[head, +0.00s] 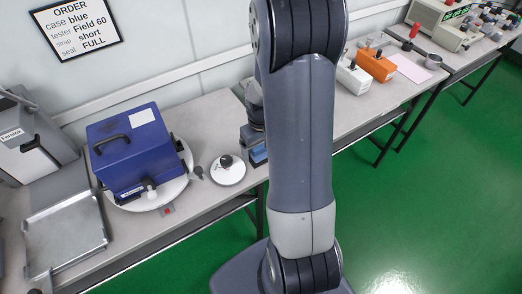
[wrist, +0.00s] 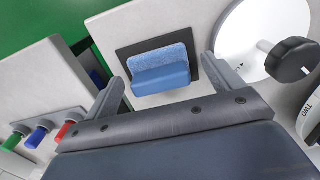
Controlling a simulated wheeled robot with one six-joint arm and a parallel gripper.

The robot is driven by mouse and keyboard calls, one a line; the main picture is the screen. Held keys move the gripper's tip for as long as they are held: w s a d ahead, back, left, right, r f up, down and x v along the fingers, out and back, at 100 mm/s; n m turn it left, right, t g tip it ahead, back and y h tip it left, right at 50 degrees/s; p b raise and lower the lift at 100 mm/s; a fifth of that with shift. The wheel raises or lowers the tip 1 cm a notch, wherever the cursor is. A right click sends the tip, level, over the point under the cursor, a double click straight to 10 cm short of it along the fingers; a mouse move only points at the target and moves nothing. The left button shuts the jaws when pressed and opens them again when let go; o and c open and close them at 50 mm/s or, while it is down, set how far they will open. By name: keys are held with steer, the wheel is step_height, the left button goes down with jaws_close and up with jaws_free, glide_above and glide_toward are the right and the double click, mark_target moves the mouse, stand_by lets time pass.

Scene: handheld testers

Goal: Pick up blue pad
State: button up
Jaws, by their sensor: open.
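The blue pad (wrist: 160,70) shows in the wrist view as a blue block with a lighter, rough-looking strip along one side. It lies on a dark mat (wrist: 128,48) on the grey bench. My gripper (wrist: 160,90) is open, with one finger on each side of the pad in the picture. Nothing is held between the fingers; I cannot tell the exact height above the pad. In the head view, blue shows at the bench beside my arm (head: 258,155), which partly hides that spot.
In the wrist view, a white disc (wrist: 245,45) with a black knob (wrist: 290,60) stands right of the pad, and coloured plugs (wrist: 40,135) lie at lower left. In the head view, a blue case (head: 135,150) sits on a round turntable, with a metal tray (head: 65,235) to its left.

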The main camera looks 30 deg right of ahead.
mark_target(261, 146)
steer(key=shift+c, duration=0.5)
steer(key=c, duration=1)
steer(key=shift+o, duration=0.2)
step_height(261, 146, up, 10)
steer(key=shift+p, duration=0.3)
steer(key=o, duration=0.4)
steer(key=c, duration=0.3)
